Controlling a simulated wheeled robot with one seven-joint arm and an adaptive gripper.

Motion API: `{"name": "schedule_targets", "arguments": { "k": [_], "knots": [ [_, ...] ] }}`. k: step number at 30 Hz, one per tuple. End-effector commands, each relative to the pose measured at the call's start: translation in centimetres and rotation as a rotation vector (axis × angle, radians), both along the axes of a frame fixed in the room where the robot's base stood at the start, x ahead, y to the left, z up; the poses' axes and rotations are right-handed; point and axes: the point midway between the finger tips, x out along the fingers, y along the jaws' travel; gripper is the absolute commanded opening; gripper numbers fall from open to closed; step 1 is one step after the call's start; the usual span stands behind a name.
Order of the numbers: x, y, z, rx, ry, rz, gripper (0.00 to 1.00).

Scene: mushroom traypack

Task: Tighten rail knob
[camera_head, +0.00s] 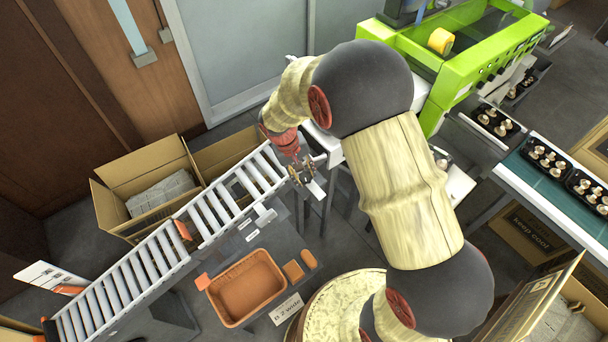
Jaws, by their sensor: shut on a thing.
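My gripper (304,171) is at the far right end of the roller conveyor (165,248), pointing down beside its rail. Its fingers are small in the picture and close together around the spot where the rail knob sits. The knob is mostly hidden by the fingers, and how far it is turned cannot be told. My arm reaches over from the right, with its red wrist just above the gripper.
Open cardboard boxes (118,207) stand behind the conveyor. An orange bin (222,311) is in front of it. A green machine (440,115) stands at the upper right, and black trays of mushrooms (528,153) lie on a belt at the right.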

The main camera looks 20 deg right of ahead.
Motion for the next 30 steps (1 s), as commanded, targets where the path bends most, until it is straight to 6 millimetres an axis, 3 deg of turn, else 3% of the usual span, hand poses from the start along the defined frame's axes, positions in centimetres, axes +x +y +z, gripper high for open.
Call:
{"name": "schedule_targets", "arguments": {
  "k": [22,23,30],
  "knots": [
    [-0.04,0.01,-0.03,0.007,-0.021,-0.086,0.07],
    [-0.04,0.01,-0.03,0.007,-0.021,-0.086,0.33],
    [-0.03,0.0,-0.02,0.007,-0.021,-0.085,0.47]
  ]
}}
